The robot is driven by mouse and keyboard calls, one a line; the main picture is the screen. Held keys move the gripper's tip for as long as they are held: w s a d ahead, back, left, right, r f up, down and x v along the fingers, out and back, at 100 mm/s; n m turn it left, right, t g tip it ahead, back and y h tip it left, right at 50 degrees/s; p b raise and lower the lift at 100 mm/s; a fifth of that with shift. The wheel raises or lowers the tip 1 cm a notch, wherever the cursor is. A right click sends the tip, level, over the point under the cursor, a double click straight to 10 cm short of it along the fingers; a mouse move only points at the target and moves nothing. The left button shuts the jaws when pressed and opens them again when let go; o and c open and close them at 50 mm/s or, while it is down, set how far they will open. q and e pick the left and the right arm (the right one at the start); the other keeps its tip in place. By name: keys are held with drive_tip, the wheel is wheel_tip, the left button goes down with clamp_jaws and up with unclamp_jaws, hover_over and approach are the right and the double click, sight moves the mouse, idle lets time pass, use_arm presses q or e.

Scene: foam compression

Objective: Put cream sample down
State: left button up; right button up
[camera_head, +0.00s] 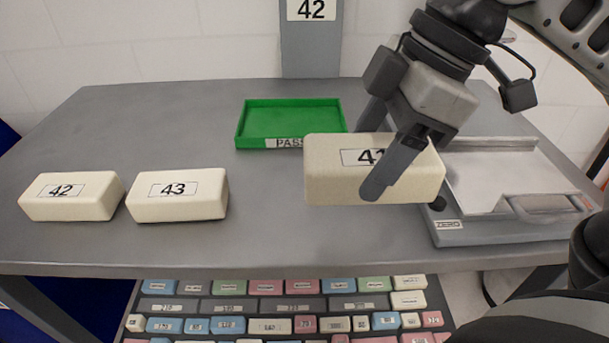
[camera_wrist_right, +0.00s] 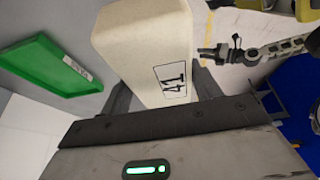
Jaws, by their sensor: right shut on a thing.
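The cream sample (camera_head: 330,171) labelled 41 is held in my right gripper (camera_head: 388,165), which is shut on it. The sample hangs roughly level at the right of the table, in front of the green tray's right end and left of the grey device; I cannot tell its exact height above the table. It also fills the upper middle of the right wrist view (camera_wrist_right: 143,50), between the fingers. Two more cream samples, 42 (camera_head: 70,207) and 43 (camera_head: 178,206), rest on the table at the left.
The green tray (camera_head: 241,130) labelled PASS is at the back middle and looks empty. A grey device (camera_head: 450,229) with a flat metal plate stands at the right. The table (camera_head: 265,220) is clear between sample 43 and sample 41. Several coloured blocks lie on a lower shelf.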

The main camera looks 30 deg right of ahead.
drive_tip(key=w, duration=0.1)
drive_tip(key=w+f, duration=0.1)
drive_tip(key=w, duration=0.1)
drive_tip(key=w+f, duration=0.1)
drive_tip(key=shift+w+a, duration=0.2)
drive_tip(key=shift+a, duration=0.1)
drive_tip(key=w+f, duration=0.2)
drive_tip(key=w+f+b, duration=0.1)
drive_tip(key=w+f, duration=0.1)
drive_tip(key=f, duration=0.1)
drive_tip(key=shift+w+a, duration=0.1)
drive_tip(key=shift+a, duration=0.05)
drive_tip(key=shift+w+f, duration=0.3)
drive_tip(key=shift+f, duration=0.05)
drive_tip(key=f, duration=0.1)
drive_tip(key=f+b, duration=0.1)
drive_tip(key=f, duration=0.1)
drive_tip(key=shift+w+f, duration=0.2)
drive_tip(key=shift+f, duration=0.05)
use_arm(q)
drive_tip(key=shift+d+f, duration=0.15)
drive_tip(key=shift+f, duration=0.3)
drive_tip(key=shift+w, duration=0.1)
use_arm(e)
drive_tip(key=o, duration=1)
drive_tip(key=shift+f, duration=0.1)
drive_tip(key=shift+c, duration=0.2)
